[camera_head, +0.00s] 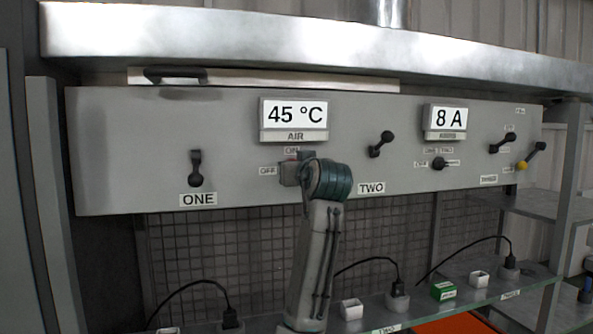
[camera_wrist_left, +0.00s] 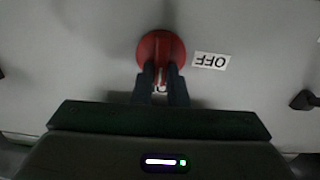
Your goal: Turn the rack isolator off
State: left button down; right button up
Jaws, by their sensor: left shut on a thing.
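The rack isolator is a red round switch (camera_wrist_left: 161,46) on the grey panel, seen in the left wrist view with an upside-down OFF label (camera_wrist_left: 211,61) to its right. My left gripper (camera_wrist_left: 161,84) has its two dark fingers shut on the switch's handle, and a pale bit shows between them. The handle's exact angle is unclear. In the head view my left gripper (camera_head: 290,172) is at the panel, below the ON label (camera_head: 292,150) and right of the OFF label (camera_head: 268,171). It hides most of the isolator there. My right gripper is not in view.
The panel (camera_head: 130,150) carries black levers by ONE (camera_head: 196,168) and TWO (camera_head: 380,144), more switches at right, and displays reading 45 °C (camera_head: 294,114) and 8 A (camera_head: 448,118). A metal hood (camera_head: 250,42) runs above. A shelf (camera_head: 535,284) with plugs and small boxes lies below.

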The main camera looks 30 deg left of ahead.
pick_arm(q)
jog(key=shift+s+a+f+n+b, duration=0.15)
jog(key=shift+f+n+b, duration=0.15)
jog(key=shift+n+b, duration=2.5)
jog(key=shift+s+a+f+n+b, duration=0.15)
jog(key=shift+f+n+b, duration=0.15)
jog(key=shift+n+b, duration=2.55)
jog(key=shift+s+a+f+n+b, duration=0.15)
jog(key=shift+f+n+b, duration=0.15)
jog(key=shift+n+b, duration=2.5)
jog(key=shift+d+n, duration=0.1)
jog(key=shift+n, duration=0.25)
jog(key=c, duration=1.6)
grip_release()
jog(key=shift+o, duration=0.8)
jog(key=shift+s+r, duration=0.15)
jog(key=shift+s, duration=0.05)
